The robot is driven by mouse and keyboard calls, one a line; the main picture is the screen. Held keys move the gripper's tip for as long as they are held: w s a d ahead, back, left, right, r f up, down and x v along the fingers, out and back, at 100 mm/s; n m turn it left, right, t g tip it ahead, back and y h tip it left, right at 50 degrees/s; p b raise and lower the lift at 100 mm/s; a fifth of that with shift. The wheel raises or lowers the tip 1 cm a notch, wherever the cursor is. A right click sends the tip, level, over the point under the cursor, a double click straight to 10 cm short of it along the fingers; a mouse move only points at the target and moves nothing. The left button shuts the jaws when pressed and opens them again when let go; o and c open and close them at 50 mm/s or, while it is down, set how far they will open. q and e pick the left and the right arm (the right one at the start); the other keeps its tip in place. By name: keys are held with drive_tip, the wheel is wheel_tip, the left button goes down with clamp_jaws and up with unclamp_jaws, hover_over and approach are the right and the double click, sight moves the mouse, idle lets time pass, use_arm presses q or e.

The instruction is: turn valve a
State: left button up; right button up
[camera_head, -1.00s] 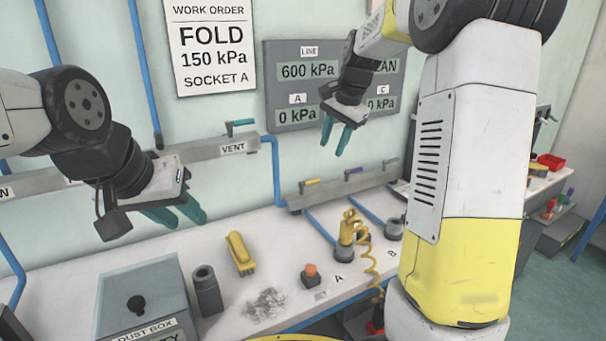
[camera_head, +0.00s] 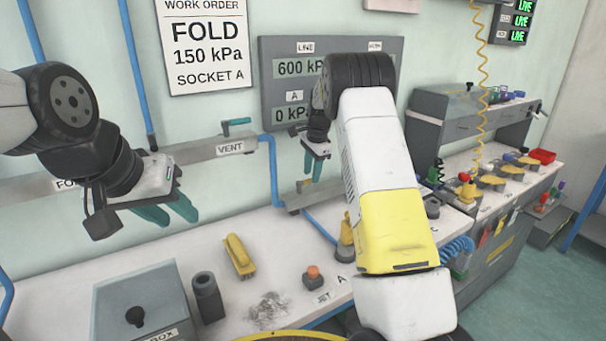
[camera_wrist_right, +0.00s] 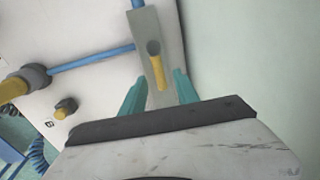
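Valve A has a yellow lever handle (camera_head: 306,186) on a grey manifold bar (camera_head: 292,203) low on the wall. In the right wrist view the yellow handle (camera_wrist_right: 157,70) points toward me, between the two teal fingers. My right gripper (camera_head: 313,168) is open just above the valve, its fingers apart on either side of the handle; I cannot tell whether they touch it. It also shows in the right wrist view (camera_wrist_right: 160,92). My left gripper (camera_head: 168,213) is open and empty in front of the wall rail. The purple-handled valve is hidden behind my right arm.
A VENT rail (camera_head: 220,150) with a teal lever runs along the wall. The bench (camera_head: 215,260) holds a yellow tool (camera_head: 240,255), a dark cylinder (camera_head: 207,297), an orange button (camera_head: 313,272) and a dust box (camera_head: 140,300). A second workbench stands at the right.

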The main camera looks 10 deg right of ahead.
drive_tip(key=shift+w+f, duration=0.15)
drive_tip(key=shift+f, duration=0.65)
clamp_jaws()
idle(0.9)
